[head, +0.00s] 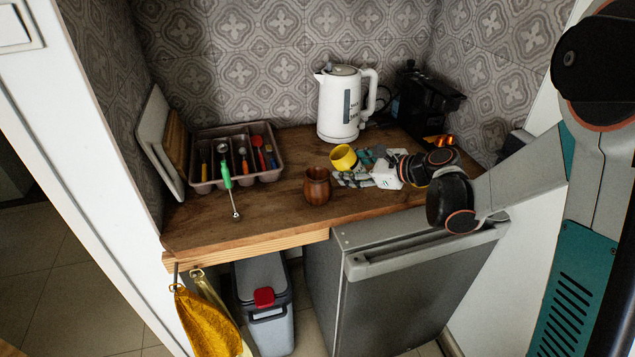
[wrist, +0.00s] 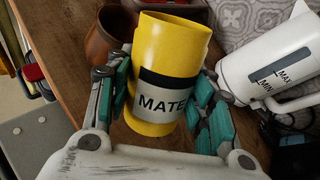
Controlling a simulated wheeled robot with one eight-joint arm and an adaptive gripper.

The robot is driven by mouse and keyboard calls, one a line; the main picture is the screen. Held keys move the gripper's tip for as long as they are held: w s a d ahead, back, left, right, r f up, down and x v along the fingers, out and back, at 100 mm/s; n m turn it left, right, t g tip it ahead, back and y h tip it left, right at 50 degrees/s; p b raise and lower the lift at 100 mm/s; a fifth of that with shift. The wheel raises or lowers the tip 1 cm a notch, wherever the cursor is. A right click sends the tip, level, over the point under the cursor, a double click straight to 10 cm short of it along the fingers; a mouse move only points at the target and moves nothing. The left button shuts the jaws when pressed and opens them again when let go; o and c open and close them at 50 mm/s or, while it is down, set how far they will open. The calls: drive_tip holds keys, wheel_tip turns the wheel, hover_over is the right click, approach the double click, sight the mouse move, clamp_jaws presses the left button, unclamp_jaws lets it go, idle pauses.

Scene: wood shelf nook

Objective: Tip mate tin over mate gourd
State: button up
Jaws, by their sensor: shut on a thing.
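The mate tin (head: 343,158) is a yellow cylinder, and in the wrist view the tin (wrist: 168,62) carries a dark and grey label reading MATE. My gripper (head: 362,168) is shut on it, with a teal-padded finger on each side, also seen in the wrist view (wrist: 165,98). The tin leans in the head view, its open end toward the upper left. The mate gourd (head: 317,186) is a brown wooden cup upright on the counter, just left of the tin. In the wrist view the gourd (wrist: 108,38) is behind and left of the tin, partly hidden.
A white kettle (head: 341,105) stands behind the tin, and a black coffee machine (head: 423,100) stands at the back right. A cutlery tray (head: 207,183) with several utensils is at the left; a green-handled one (head: 226,176) overhangs its front. The wooden counter (head: 262,222) is bare at the front.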

drive_tip(key=shift+d+f+y+b, duration=0.25)
drive_tip(key=shift+f+y+b, duration=0.05)
drive_tip(key=shift+f+b, duration=0.5)
drive_tip(key=shift+w+d+f+m+t+y, duration=0.1)
drive_tip(key=shift+d+f+m+t+y, duration=0.3)
drive_tip(key=shift+f+m+y, duration=0.45)
drive_tip(key=shift+d+f+m+t+y, duration=0.2)
drive_tip(key=shift+d+m+t+y, duration=0.1)
drive_tip(key=shift+d+m+y, duration=0.25)
drive_tip(key=shift+d+f+m+t+y, duration=0.2)
drive_tip(key=shift+d+m+t+y, duration=0.1)
drive_tip(key=shift+y, duration=0.4)
